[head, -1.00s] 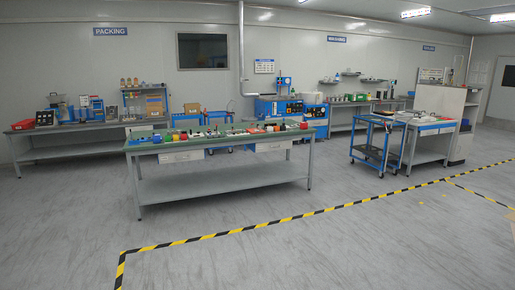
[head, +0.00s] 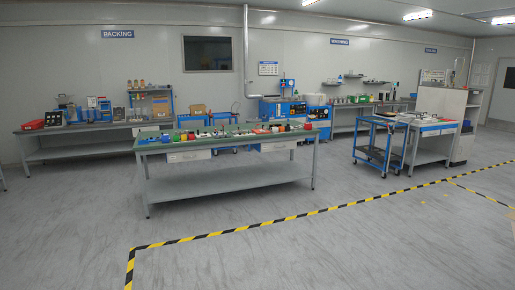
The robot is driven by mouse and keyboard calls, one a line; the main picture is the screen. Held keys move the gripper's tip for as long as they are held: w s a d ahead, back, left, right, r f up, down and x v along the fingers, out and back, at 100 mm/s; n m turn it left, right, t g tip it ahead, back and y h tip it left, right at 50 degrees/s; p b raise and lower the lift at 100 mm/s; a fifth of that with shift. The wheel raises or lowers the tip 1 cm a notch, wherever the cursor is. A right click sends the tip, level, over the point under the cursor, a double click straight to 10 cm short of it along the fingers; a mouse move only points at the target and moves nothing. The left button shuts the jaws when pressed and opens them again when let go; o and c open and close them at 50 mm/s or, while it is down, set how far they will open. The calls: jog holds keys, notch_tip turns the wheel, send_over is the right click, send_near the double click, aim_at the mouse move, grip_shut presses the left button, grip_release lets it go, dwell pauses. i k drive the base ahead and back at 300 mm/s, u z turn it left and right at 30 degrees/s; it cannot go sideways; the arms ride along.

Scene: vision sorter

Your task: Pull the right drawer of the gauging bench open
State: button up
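Two benches with paired drawers show in the head view, and the signs are too small to tell surely which is the gauging bench. The long green-topped bench (head: 228,142) in the middle has a left drawer (head: 188,156) and a right drawer (head: 278,146) under its top, both looking shut. A smaller grey bench (head: 428,152) at the right, below a small blue sign (head: 431,49), has a left drawer (head: 430,133) and a right drawer (head: 448,130), which also look shut. My gripper is not in view, and both benches are some way off across the floor.
A blue trolley (head: 378,124) stands close left of the smaller bench, and a tall grey cabinet (head: 442,101) stands behind it. Yellow-black floor tape (head: 300,214) crosses in front of the benches. The grey floor (head: 330,255) in the foreground is clear.

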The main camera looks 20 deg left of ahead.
aim_at(269, 146)
jog(key=u, duration=0.55)
jog(key=k, duration=0.95)
jog(key=z, duration=0.05)
jog(key=i, duration=0.9)
jog(key=u, duration=0.05)
